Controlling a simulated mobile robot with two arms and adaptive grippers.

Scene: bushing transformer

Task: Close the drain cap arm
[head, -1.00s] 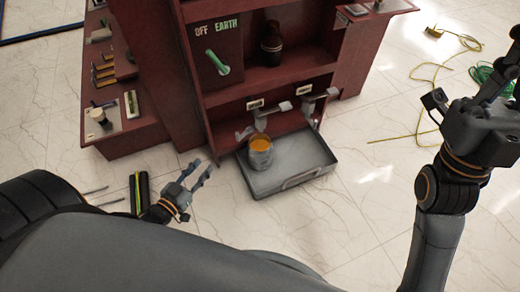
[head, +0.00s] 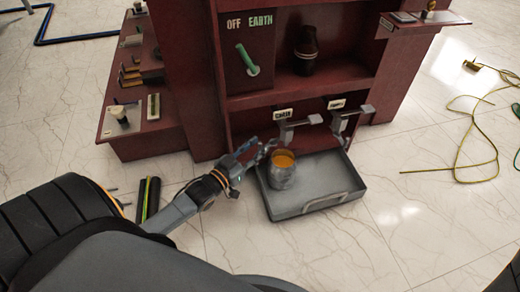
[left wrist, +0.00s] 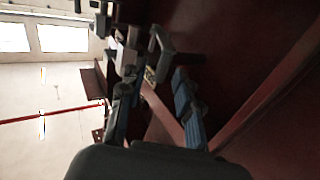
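Two grey valve arms stick out from the low front of the dark red cabinet, a left one (head: 299,123) and a right one (head: 350,119). Each has a small white label above it, too small to read surely, so I cannot tell which is the drain cap arm. My left gripper (head: 256,155) is just left of and below the left arm, with its fingers toward it. In the left wrist view the two blue-grey fingers (left wrist: 154,103) are spread, with a grey valve part (left wrist: 160,52) beyond them. Contact is not clear. My right gripper is out of view.
A grey tray (head: 318,205) sits on the floor under the arms, holding a metal can (head: 283,174) with orange content, close to my left gripper. A green handle (head: 246,60) is on the cabinet front. A yellow-green cable (head: 459,150) lies at right.

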